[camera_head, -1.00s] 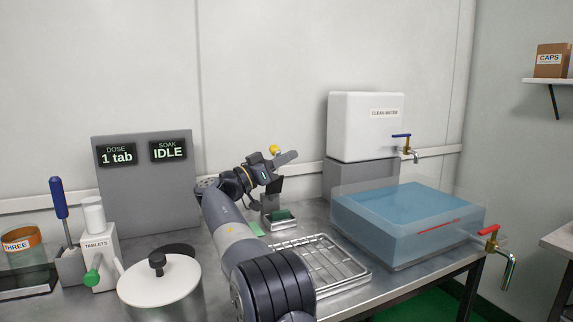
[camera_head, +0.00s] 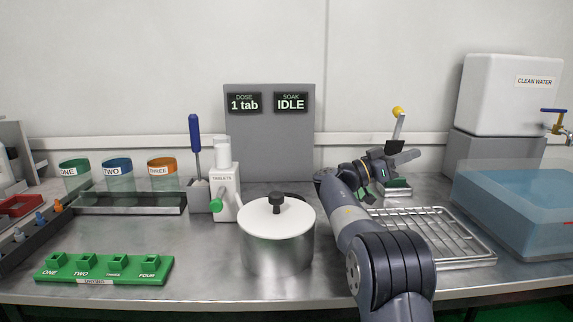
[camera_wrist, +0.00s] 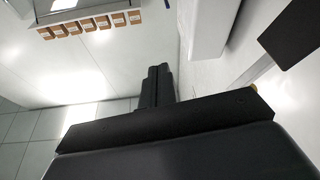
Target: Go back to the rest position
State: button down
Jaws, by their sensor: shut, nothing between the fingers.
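My arm (camera_head: 365,218) reaches forward over the right part of the steel bench. My gripper (camera_head: 405,158) is at its far end, pointing right, raised above the bench in front of a small device with a yellow-knobbed lever (camera_head: 398,112). In the wrist view the two dark fingers (camera_wrist: 157,82) are together with nothing between them. The wrist camera looks toward the ceiling and walls. Whether the gripper touches the lever device cannot be told.
A wire rack (camera_head: 440,232) lies right of my arm, and a blue water tank (camera_head: 520,205) stands beyond it. A lidded pot (camera_head: 277,245) stands close left of my arm. A tablet dispenser (camera_head: 224,192) and green drying block (camera_head: 103,270) are further left.

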jog(key=shift+f, duration=0.35)
